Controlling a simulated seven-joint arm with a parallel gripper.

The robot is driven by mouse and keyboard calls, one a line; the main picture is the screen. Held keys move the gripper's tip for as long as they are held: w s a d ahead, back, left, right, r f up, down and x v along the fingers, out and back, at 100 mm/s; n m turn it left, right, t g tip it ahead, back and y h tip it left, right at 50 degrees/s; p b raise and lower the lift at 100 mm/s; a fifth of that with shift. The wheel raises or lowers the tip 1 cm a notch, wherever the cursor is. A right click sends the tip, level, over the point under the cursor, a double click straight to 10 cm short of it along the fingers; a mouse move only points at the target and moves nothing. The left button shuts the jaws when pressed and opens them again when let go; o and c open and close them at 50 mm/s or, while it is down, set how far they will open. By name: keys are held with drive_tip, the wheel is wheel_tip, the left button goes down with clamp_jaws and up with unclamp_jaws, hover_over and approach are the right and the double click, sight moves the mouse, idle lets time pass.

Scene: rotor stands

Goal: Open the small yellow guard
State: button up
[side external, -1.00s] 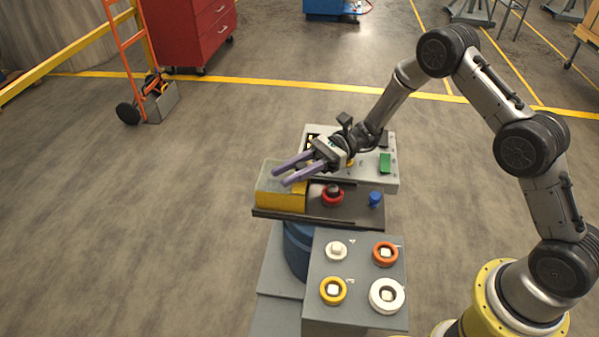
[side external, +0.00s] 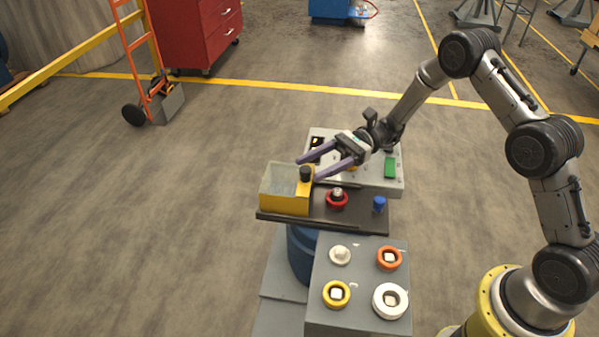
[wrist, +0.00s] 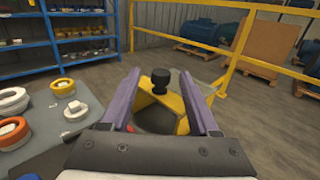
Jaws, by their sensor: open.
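The small yellow guard (side external: 287,204) is a yellow box shape with a greyish upper part at the left end of a dark tray, in the side view. A black knob (side external: 305,174) stands at its right end. My gripper (side external: 308,169) is open and tilted down, with its two purple fingers near the knob. In the wrist view the knob (wrist: 160,78) shows between the fingertips, with yellow guard surface (wrist: 172,101) below it. The fingers look apart from the knob. Contact on the far side is hard to tell.
The dark tray (side external: 350,212) also holds a red-ringed knob (side external: 337,202) and a blue knob (side external: 379,204). Behind is a pale panel with a green block (side external: 390,167). In front is a grey stand (side external: 362,262) with several coloured rings.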

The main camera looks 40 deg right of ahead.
drive_tip(key=d, duration=0.8)
drive_tip(key=shift+d, duration=0.1)
drive_tip(key=s+a+r+n+g+h, duration=0.1)
drive_tip(key=a+r+n, duration=0.1)
drive_tip(key=r, duration=0.4)
drive_tip(key=s+a+r+n+g+h, duration=0.1)
drive_tip(key=s+a+r+n, duration=0.1)
drive_tip(key=r, duration=0.3)
drive_tip(key=s+a+r+n+h, duration=0.2)
drive_tip(key=s+r+n+h, duration=0.15)
drive_tip(key=s, duration=0.25)
drive_tip(key=s+a+r+n+h, duration=0.2)
drive_tip(key=s+r, duration=0.2)
drive_tip(key=s, duration=0.3)
drive_tip(key=s+d+f+n+t+h, duration=0.2)
drive_tip(key=s+d+n+t+h, duration=0.3)
drive_tip(key=s, duration=0.6)
drive_tip(key=s+d+f+n+t+h, duration=0.1)
drive_tip(key=d+f+n+t+h, duration=0.1)
drive_tip(key=d+h, duration=0.3)
drive_tip(key=d+f+n, duration=0.1)
drive_tip(key=d, duration=0.2)
drive_tip(key=shift+s+d+t, duration=0.15)
drive_tip(key=shift+d+t, duration=0.15)
